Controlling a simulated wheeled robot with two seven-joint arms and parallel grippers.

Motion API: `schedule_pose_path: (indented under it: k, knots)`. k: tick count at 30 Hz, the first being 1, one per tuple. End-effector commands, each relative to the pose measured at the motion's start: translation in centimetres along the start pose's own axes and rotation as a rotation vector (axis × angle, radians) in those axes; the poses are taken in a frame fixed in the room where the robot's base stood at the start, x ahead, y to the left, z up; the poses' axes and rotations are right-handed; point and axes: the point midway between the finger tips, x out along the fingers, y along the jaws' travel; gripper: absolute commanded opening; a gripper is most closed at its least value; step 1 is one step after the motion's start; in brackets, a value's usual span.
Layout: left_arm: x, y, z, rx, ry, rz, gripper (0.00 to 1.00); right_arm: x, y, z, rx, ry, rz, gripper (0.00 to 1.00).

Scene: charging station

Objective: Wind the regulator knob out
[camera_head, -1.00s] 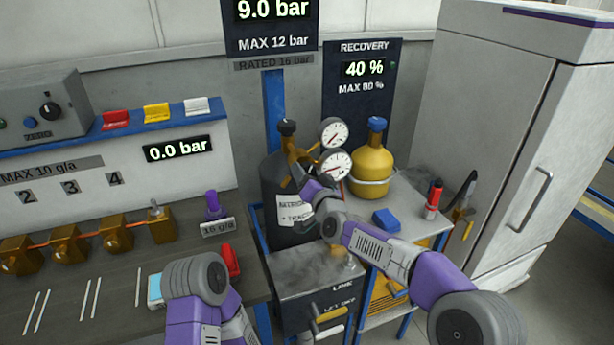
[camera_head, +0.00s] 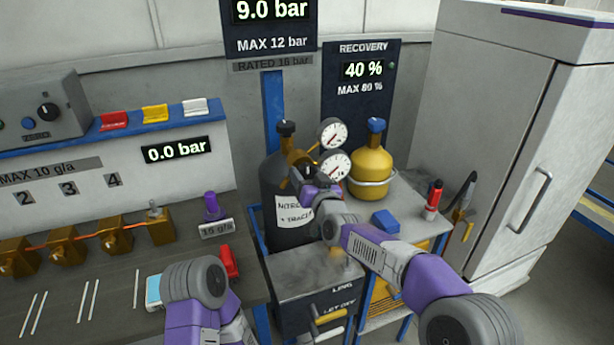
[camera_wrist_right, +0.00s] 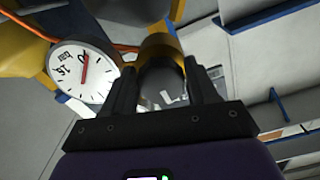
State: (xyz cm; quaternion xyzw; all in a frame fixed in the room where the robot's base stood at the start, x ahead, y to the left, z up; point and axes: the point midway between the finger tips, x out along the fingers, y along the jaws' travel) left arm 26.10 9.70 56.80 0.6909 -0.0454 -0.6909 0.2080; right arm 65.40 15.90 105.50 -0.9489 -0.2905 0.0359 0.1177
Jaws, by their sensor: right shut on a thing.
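The regulator on the dark nitrogen cylinder (camera_head: 274,195) has two round gauges, an upper gauge (camera_head: 333,132) and a lower gauge (camera_head: 335,165). My right gripper (camera_head: 303,178) is at the regulator, left of the lower gauge. In the right wrist view its two fingers stand on either side of the dark round regulator knob (camera_wrist_right: 161,78), shut on it, with the brass body (camera_wrist_right: 160,46) behind. One gauge (camera_wrist_right: 84,72) shows to the left with a red needle. In the head view my forearm and gripper hide the knob. My left arm is at the lower left; its gripper's fingers are not visible.
A yellow recovery cylinder (camera_head: 371,165) stands right of the gauges. A blue block (camera_head: 385,221) and a red bottle (camera_head: 433,196) are on the cart. Below my right arm is a grey-topped cabinet (camera_head: 300,276). The display (camera_head: 269,12) reads 9.0 bar.

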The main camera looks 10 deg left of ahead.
Motion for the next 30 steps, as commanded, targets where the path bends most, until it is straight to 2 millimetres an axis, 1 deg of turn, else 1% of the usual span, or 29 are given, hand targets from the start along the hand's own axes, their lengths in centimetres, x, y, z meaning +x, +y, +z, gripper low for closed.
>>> schedule_pose_path:
  k: [5, 6, 8, 9, 20, 23, 30]
  knots:
    - [0.0, 0.0, 0.0, 0.0, 0.0, 0.0, 0.49, 0.0, 0.0, 0.1, -0.004, -0.002, 0.0, 0.28]
    - [0.0, 0.0, 0.0, 0.0, 0.0, 0.0, 0.49, 0.0, 0.0, 0.1, -0.003, -0.002, 0.0, 0.63]
    - [0.0, 0.0, 0.0, 0.0, 0.0, 0.0, 0.49, 0.0, 0.0, 0.1, -0.003, -0.002, 0.0, 0.72]
    - [0.0, 0.0, 0.0, 0.0, 0.0, 0.0, 0.49, 0.0, 0.0, 0.1, -0.002, -0.002, 0.0, 0.78]
    - [0.0, 0.0, 0.0, 0.0, 0.0, 0.0, 0.49, -0.2, 0.0, 0.0, -0.001, -0.001, 0.0, 0.79]
    - [-0.1, 0.0, 0.0, 0.0, 0.0, 0.0, 0.49, -0.9, 0.0, -0.1, -0.001, 0.0, 0.0, 0.79]
    - [-0.2, 0.1, 0.0, 0.0, 0.0, 0.0, 0.49, -4.0, 0.0, -0.1, -0.001, -0.001, 0.0, 0.79]
